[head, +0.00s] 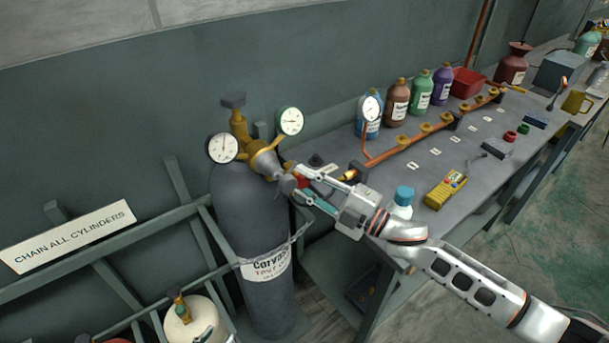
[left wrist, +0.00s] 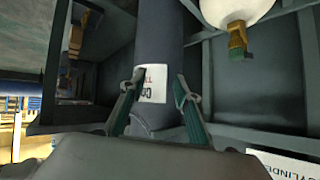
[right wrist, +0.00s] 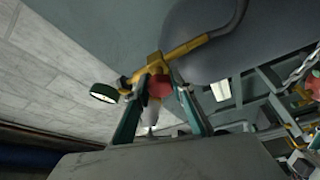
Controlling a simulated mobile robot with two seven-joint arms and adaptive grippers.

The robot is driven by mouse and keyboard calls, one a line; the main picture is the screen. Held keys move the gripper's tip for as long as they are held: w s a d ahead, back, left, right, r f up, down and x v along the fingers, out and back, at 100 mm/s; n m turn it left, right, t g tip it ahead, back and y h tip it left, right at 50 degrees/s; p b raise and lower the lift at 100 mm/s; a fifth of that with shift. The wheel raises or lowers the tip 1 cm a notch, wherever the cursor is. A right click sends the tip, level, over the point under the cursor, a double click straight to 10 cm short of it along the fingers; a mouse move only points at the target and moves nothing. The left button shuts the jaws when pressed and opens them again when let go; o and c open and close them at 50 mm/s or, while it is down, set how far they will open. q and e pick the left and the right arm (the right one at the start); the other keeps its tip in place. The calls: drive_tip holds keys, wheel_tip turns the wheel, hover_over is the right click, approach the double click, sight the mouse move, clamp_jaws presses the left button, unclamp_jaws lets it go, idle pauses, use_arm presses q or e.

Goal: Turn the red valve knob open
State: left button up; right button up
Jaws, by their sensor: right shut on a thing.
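The red valve knob (head: 303,183) is on the brass regulator (head: 263,160) atop the dark gas cylinder (head: 250,220). It is mostly hidden by my right gripper (head: 295,180), which comes in from the right. In the right wrist view the red knob (right wrist: 158,86) sits between the two fingers, and the gripper (right wrist: 158,92) is shut on it. My left gripper (left wrist: 156,84) shows only in the left wrist view. Its fingers are apart and empty, with the labelled cylinder (left wrist: 160,40) behind them.
Two dials, a left gauge (head: 223,148) and a right gauge (head: 290,121), flank the regulator. A workbench (head: 400,185) with bottles and a copper manifold (head: 400,145) stands to the right. A white cylinder (head: 195,320) and a rack (head: 185,215) are at lower left.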

drive_tip(key=n+h, duration=0.1)
drive_tip(key=n, duration=0.2)
drive_tip(key=n+g, duration=0.1)
drive_tip(key=n, duration=0.2)
drive_tip(key=shift+r+h, duration=0.2)
drive_tip(key=shift+h, duration=0.2)
drive_tip(key=n+h, duration=0.1)
drive_tip(key=n, duration=0.1)
drive_tip(key=shift+n+g, duration=0.3)
drive_tip(key=shift+g, duration=0.1)
drive_tip(key=shift+f+n+h, duration=0.1)
drive_tip(key=shift+n+h, duration=0.7)
drive_tip(key=shift+n, duration=0.5)
drive_tip(key=shift+s, duration=0.1)
drive_tip(key=o, duration=1.1)
drive_tip(key=shift+a, duration=0.1)
drive_tip(key=v, duration=1.2)
